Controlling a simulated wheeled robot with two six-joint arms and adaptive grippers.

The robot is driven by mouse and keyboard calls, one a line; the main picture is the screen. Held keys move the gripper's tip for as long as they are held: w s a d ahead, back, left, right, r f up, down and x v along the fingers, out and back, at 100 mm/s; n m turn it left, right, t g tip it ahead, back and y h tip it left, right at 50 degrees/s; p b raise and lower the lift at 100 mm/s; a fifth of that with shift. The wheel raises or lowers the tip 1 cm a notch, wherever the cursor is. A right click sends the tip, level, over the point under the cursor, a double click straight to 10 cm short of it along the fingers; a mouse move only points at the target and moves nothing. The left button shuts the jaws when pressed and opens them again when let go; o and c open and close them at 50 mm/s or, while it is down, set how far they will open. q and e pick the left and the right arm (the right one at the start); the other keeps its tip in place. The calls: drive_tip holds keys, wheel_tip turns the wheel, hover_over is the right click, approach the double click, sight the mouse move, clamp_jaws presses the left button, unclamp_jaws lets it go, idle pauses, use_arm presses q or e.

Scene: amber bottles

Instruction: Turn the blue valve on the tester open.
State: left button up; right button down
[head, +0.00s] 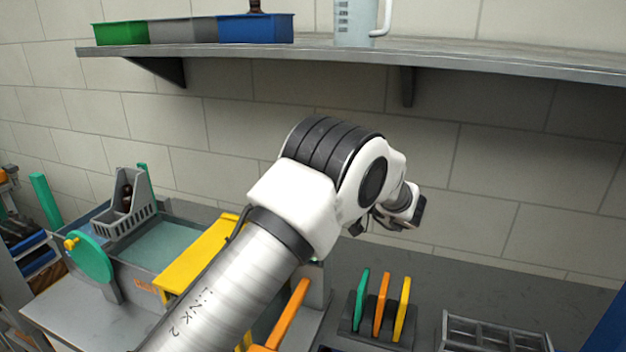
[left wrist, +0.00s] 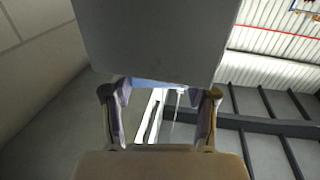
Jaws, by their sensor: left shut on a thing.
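My left arm crosses the middle of the head view, and its dark wrist end (head: 417,212) is over the bench in front of the wall. The fingers are mostly hidden there. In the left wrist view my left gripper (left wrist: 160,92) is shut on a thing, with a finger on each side. A bluish strip, which looks like the blue valve (left wrist: 160,83), spans the gap between the fingertips, under a broad grey panel (left wrist: 155,40). Its turn angle cannot be told. The tester is not clearly visible in the head view. My right gripper is not in view.
A shelf (head: 480,58) with bins and a clear jug (head: 355,22) runs above the arm. A station with a green wheel (head: 90,258) and yellow bar (head: 200,255) stands left. A rack of coloured paddles (head: 381,305) and a grey crate (head: 490,335) stand front right.

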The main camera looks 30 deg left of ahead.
use_arm(q)
drive_tip(key=shift+r+n+g, duration=0.25)
drive_tip(key=shift+n+g, duration=0.15)
drive_tip(key=o, duration=1.2)
drive_tip(key=shift+c, duration=0.2)
drive_tip(key=shift+f, duration=0.1)
drive_tip(key=shift+d, duration=0.15)
drive_tip(key=w+d, duration=0.1)
drive_tip(key=d, duration=1)
drive_tip(key=shift+d, duration=0.35)
